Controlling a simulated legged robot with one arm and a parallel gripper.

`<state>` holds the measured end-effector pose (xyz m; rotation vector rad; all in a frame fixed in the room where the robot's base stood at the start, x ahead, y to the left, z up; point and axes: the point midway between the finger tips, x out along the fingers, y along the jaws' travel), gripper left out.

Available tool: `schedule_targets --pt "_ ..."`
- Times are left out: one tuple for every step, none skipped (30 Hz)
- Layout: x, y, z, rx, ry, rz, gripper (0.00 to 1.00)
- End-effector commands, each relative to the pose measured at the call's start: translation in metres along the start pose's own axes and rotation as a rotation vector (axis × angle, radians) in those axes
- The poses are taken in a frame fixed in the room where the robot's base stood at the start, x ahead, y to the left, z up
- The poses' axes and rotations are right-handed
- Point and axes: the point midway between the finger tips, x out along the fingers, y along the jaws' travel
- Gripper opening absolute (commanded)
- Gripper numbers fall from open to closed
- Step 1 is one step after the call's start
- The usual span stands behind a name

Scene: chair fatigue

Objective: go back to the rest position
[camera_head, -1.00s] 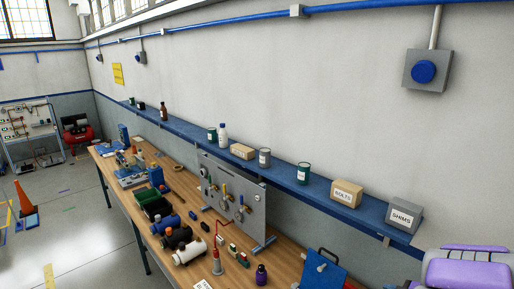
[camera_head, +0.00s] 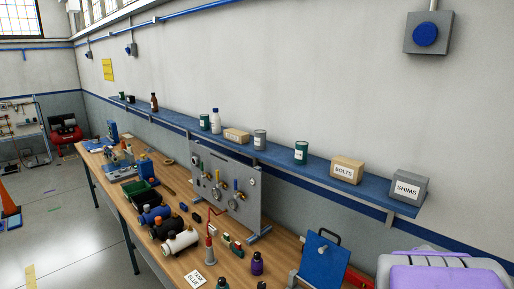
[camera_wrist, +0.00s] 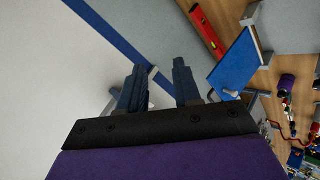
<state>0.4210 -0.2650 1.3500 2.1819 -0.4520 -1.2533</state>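My gripper (camera_wrist: 159,75) shows in the wrist view. Its two dark blue fingers stand apart, with only the pale wall and a blue stripe seen between them, so it is open and empty. In the head view, a purple and grey part of my arm shows at the bottom right corner; the gripper cannot be made out there. In the wrist view, a blue panel (camera_wrist: 238,65) and a red level (camera_wrist: 207,30) on the bench lie to the right of the fingers, apart from them.
A wooden workbench (camera_head: 181,265) runs along the wall, carrying a grey gauge panel (camera_head: 240,200), the blue panel (camera_head: 325,258) and several bottles and tools. Above it, a blue shelf (camera_head: 285,168) holds cans and boxes, including a grey SHIMS box (camera_head: 409,188). Open floor (camera_head: 75,230) lies left.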

Motion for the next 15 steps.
schedule_targets --pt "0.000 -0.023 0.014 0.038 -0.038 -0.018 0.33" --pt "-0.003 -0.033 0.023 0.064 -0.071 -0.033 0.33" --pt "-0.009 -0.049 0.034 0.096 -0.111 -0.058 0.33" --pt "-0.014 -0.063 0.043 0.118 -0.142 -0.080 0.33" --pt "-0.018 -0.077 0.054 0.138 -0.178 -0.106 0.33" --pt "-0.025 -0.096 0.067 0.162 -0.220 -0.145 0.33" --pt "-0.031 -0.112 0.076 0.177 -0.250 -0.178 0.33" --pt "-0.038 -0.129 0.086 0.189 -0.285 -0.212 0.33" --pt "-0.047 -0.151 0.100 0.200 -0.331 -0.260 0.33" --pt "-0.056 -0.168 0.109 0.206 -0.360 -0.297 0.33" --pt "-0.065 -0.185 0.118 0.208 -0.392 -0.335 0.33" --pt "-0.077 -0.207 0.130 0.207 -0.433 -0.384 0.33" --pt "-0.086 -0.222 0.138 0.203 -0.460 -0.419 0.33" --pt "-0.096 -0.237 0.146 0.196 -0.490 -0.453 0.33" --pt "-0.108 -0.254 0.156 0.187 -0.521 -0.496 0.33"
